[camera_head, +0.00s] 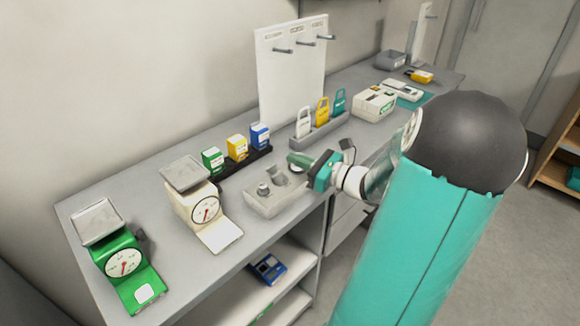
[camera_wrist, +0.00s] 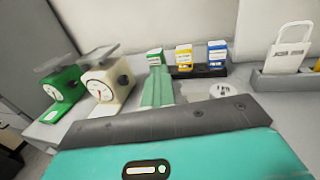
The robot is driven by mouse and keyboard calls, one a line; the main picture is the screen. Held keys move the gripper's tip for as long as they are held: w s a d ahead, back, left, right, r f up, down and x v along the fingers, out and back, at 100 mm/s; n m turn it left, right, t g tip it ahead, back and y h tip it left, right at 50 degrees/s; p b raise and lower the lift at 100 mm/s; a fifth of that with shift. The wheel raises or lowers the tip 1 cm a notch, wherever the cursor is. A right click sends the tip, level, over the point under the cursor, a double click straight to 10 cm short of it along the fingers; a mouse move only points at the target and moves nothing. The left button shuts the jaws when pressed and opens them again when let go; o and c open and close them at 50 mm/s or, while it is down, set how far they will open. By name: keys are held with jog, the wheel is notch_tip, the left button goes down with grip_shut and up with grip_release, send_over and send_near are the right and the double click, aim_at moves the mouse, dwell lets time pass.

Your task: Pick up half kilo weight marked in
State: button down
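A light grey weight holder (camera_head: 290,202) stands near the front edge of the table. A small grey weight (camera_head: 263,188) stands at its left end, and a second grey shape behind it is unclear. No marking is readable, so I cannot tell which is the half kilo weight. My gripper (camera_head: 296,161), teal with green fingers, is above the holder's back right part. In the wrist view, its green fingers (camera_wrist: 158,90) lie side by side, together, with nothing visible between them. A pale round slotted piece (camera_wrist: 222,91) shows right of them. My gripper hides part of the holder.
A cream scale (camera_head: 204,209) and a green scale (camera_head: 125,262) stand to the left. Behind are a black rack with green, yellow and blue boxes (camera_head: 237,148) and a grey rack with tags (camera_head: 322,131). A white pegboard (camera_head: 291,75) rises behind.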

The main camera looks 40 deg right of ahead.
jog(key=s+r, duration=0.4)
jog(key=s, duration=0.5)
jog(key=shift+s+r, duration=0.2)
jog(key=shift+s, duration=0.2)
jog(key=shift+c, duration=2.2)
grip_release()
